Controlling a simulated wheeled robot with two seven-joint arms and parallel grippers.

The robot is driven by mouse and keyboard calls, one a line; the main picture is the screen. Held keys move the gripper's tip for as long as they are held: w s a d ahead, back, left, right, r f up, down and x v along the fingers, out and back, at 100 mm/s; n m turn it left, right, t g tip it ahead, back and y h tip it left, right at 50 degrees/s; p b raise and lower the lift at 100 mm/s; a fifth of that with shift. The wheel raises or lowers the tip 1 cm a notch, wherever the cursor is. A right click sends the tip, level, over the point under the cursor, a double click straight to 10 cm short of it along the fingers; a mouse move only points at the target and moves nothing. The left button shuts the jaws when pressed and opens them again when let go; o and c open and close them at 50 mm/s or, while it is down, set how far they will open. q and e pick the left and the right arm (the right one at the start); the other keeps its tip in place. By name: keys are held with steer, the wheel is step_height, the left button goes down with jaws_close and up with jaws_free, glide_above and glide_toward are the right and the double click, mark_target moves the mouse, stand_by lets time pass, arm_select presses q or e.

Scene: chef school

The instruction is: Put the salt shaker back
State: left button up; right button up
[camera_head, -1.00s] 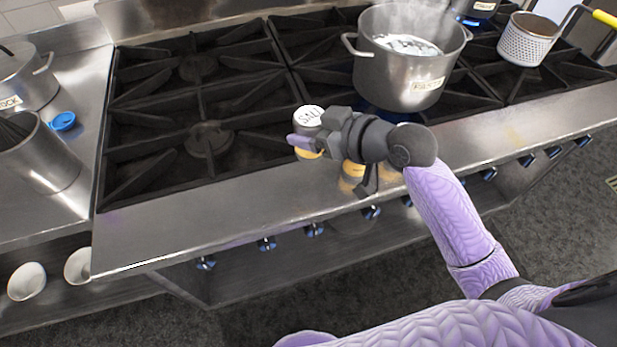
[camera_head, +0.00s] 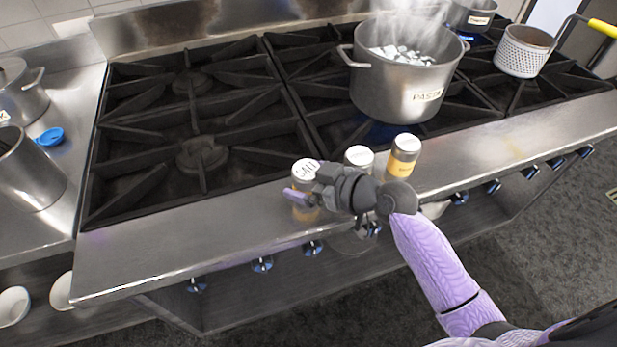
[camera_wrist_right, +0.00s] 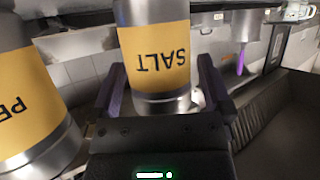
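The salt shaker (camera_head: 305,171), with a white "SALT" cap and yellow label, stands upright on the stove's front ledge (camera_head: 200,225), at the left end of a row of shakers. My right gripper (camera_head: 310,182) is around it; part of the shaker is hidden behind a finger. In the right wrist view the salt shaker (camera_wrist_right: 155,55) appears upside down between the purple-tipped fingers of the right gripper (camera_wrist_right: 160,85). Small gaps show beside it, so the fingers look open. My left gripper is not in view.
Two more shakers, a middle one (camera_head: 359,157) and one with an orange label (camera_head: 403,156), stand close to the right. A steaming pasta pot (camera_head: 400,90) is behind them. The ledge to the left is clear, beside the empty burner grates (camera_head: 200,120).

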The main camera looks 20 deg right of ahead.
steer(key=shift+r, duration=0.1)
steer(key=shift+s+d+r, duration=0.1)
steer(key=shift+s+d, duration=0.1)
steer(key=shift+s, duration=0.05)
steer(key=p+v, duration=0.1)
steer(key=v, duration=1)
steer(key=shift+s+d+r, duration=0.1)
stand_by(0.7)
